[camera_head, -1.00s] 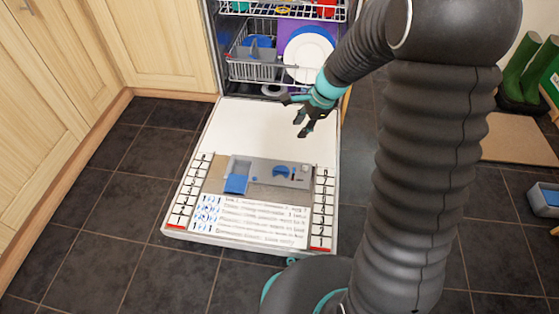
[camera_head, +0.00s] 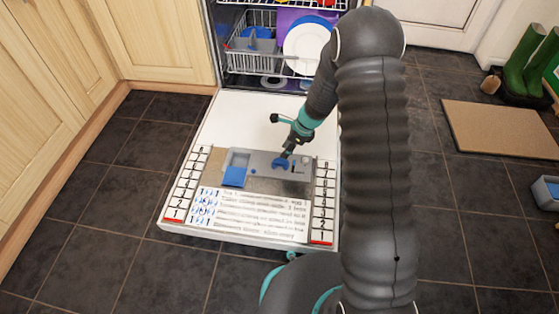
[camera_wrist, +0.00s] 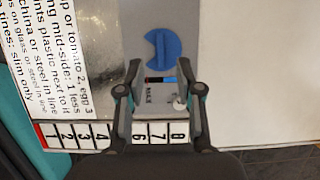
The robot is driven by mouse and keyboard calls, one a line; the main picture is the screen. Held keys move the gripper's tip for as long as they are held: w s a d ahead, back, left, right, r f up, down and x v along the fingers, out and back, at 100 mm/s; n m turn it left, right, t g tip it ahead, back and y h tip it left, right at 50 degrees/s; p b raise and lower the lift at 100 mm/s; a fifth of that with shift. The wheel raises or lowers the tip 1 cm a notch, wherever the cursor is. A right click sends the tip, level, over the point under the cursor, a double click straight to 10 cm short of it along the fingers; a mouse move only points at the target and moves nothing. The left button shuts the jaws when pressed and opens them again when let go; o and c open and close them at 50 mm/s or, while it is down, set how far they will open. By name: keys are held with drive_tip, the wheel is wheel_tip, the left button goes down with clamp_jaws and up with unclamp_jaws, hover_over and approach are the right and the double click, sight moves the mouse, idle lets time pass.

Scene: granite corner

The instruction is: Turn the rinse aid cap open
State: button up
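The rinse aid cap is a round blue disc with a raised grip bar (camera_wrist: 162,50). It lies on the grey dispenser panel (camera_head: 258,169) set in the lowered dishwasher door, and the cap also shows in the head view (camera_head: 279,164), partly beside my fingers. My gripper (camera_wrist: 159,70) points down at the panel. Its two fingers are apart with nothing between them. In the wrist view the cap lies just beyond the fingertips, roughly in line with the gap. I cannot tell the exact height of the fingertips above the panel. In the head view my gripper (camera_head: 286,156) is by the cap.
A blue flap (camera_head: 235,177) sits at the left of the panel. Printed notes (camera_head: 250,216) and numbered strips (camera_head: 323,203) cover the door's near part. Behind are the racks with a white plate (camera_head: 305,48). Wooden cupboards (camera_head: 150,40) stand left; the tiled floor is mostly clear.

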sight(277, 162)
drive_tip(key=b+x, duration=0.1)
drive_tip(key=x, duration=0.6)
clamp_jaws()
